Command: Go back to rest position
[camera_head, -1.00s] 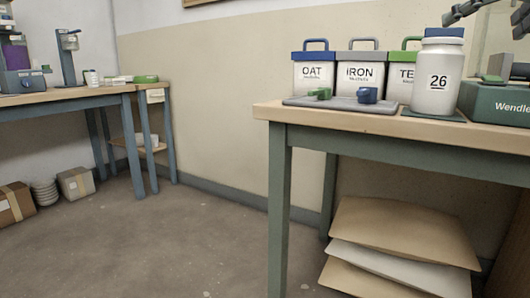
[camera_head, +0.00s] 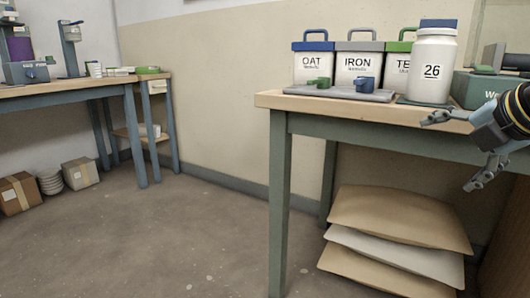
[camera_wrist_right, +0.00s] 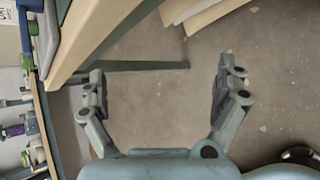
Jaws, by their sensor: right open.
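My right gripper (camera_head: 455,148) is at the right edge of the head view, in front of the near table's front edge. Its fingers are spread and nothing is between them. In the right wrist view, the open fingers (camera_wrist_right: 160,90) have only floor and part of a table leg behind them. My left gripper is not in view. On the near table (camera_head: 264,99) stand an OAT bucket (camera_head: 312,66) with a blue lid, an IRON bucket (camera_head: 357,68) with a grey lid, and a green-lidded bucket (camera_head: 396,72), partly hidden by a white jar (camera_head: 432,70) marked 26.
A grey tray (camera_head: 300,90) holds a green and a blue piece. A dark green box (camera_head: 472,90) stands at right. Stacked sacks (camera_head: 400,220) lie under the near table. Another table (camera_head: 60,104) stands at the left, with cartons (camera_head: 18,193) below. Floor between the tables is clear.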

